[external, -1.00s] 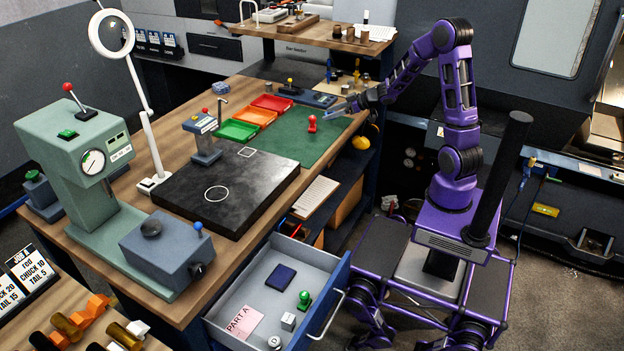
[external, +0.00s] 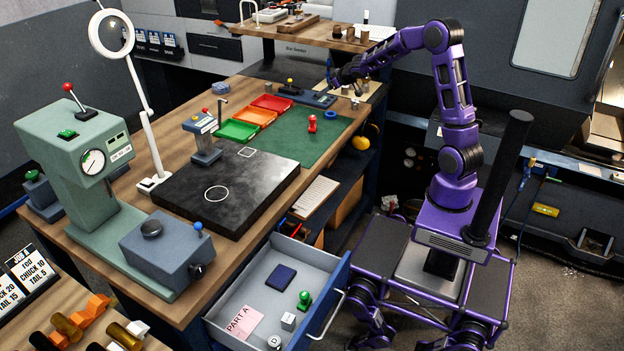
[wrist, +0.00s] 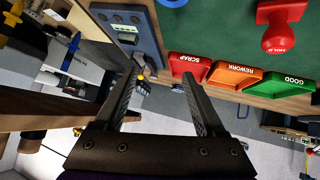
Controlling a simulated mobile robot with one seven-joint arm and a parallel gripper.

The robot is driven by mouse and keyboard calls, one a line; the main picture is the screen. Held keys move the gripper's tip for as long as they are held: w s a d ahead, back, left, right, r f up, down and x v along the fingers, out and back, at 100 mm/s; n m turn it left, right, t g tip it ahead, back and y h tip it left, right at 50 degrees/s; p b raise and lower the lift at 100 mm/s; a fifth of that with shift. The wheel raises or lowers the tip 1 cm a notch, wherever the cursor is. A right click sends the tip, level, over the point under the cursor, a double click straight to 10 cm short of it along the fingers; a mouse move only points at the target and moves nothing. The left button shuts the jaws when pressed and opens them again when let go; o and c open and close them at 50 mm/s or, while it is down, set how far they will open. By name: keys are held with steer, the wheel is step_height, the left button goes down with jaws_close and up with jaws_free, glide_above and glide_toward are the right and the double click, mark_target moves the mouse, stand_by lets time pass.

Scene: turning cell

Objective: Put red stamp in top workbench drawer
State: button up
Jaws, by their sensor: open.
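The red stamp (external: 312,124) stands upright on the green mat of the workbench. In the wrist view the red stamp (wrist: 280,28), marked HOLD, is at the upper right, outside the jaws. The top workbench drawer (external: 333,290) is pulled open at the front of the bench. My gripper (external: 332,76) is above the far right end of the bench, above and beyond the stamp. In the wrist view my gripper (wrist: 163,76) is open, with nothing between its fingers.
The drawer holds a green stamp (external: 304,300), a dark blue pad (external: 281,277), a pink card (external: 243,321) and small blocks. Red, orange and green trays (external: 237,131) lie beside the mat. A raised shelf (external: 300,33) stands behind.

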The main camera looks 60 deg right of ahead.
step_height(320, 180, up, 4)
steer(key=w+a+f+m+g, duration=0.1)
steer(key=a+m+g, duration=0.1)
steer(key=g, duration=0.2)
steer(key=m+g+y, duration=0.1)
steer(key=g+y, duration=0.2)
steer(key=g, duration=0.1)
glide_toward(313, 117)
steer(key=f, duration=0.4)
steer(key=w+f+b, duration=0.1)
steer(key=f, duration=0.2)
steer(key=d+f+b, duration=0.1)
steer(key=f, duration=0.3)
steer(key=shift+w+d+f, duration=0.1)
steer(key=shift+w+f, duration=0.1)
steer(key=shift+f, duration=0.1)
jaws_close()
